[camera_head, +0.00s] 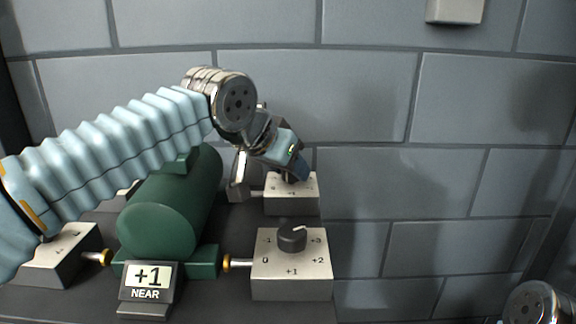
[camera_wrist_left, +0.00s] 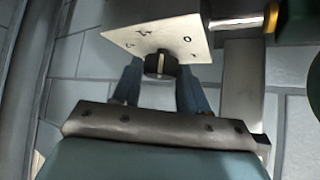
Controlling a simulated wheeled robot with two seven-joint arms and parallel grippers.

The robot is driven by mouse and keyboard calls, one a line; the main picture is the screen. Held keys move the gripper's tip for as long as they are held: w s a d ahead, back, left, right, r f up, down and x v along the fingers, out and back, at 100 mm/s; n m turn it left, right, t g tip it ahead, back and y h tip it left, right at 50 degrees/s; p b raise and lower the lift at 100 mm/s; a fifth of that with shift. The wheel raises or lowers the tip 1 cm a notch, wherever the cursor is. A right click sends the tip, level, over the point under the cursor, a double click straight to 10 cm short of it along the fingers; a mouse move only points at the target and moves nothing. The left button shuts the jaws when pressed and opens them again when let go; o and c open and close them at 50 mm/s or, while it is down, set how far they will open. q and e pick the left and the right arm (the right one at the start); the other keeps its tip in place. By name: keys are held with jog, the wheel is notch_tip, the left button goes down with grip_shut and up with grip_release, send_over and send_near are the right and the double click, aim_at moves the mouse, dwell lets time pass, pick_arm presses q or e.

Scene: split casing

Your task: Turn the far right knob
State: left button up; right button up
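The far right knob sits on a pale-topped box (camera_head: 290,202) behind the near right box. In the head view my left gripper (camera_head: 294,170) is over that box, and its fingers largely hide the knob. In the left wrist view the dark knob (camera_wrist_left: 160,64) shows between the two blue fingertips of my left gripper (camera_wrist_left: 160,76). The fingers are spread, one on each side of it, with narrow gaps; I cannot tell whether either touches. My right gripper is not in view.
The near right box (camera_head: 291,281) carries a black knob (camera_head: 292,238) with number marks. A green cylinder casing (camera_head: 160,216) stands left of the boxes. A sign (camera_head: 146,280) reads "+1 NEAR". Another box (camera_head: 58,257) is at left. A grey block wall is behind.

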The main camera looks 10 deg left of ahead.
pick_arm(q)
jog(key=c, duration=0.6)
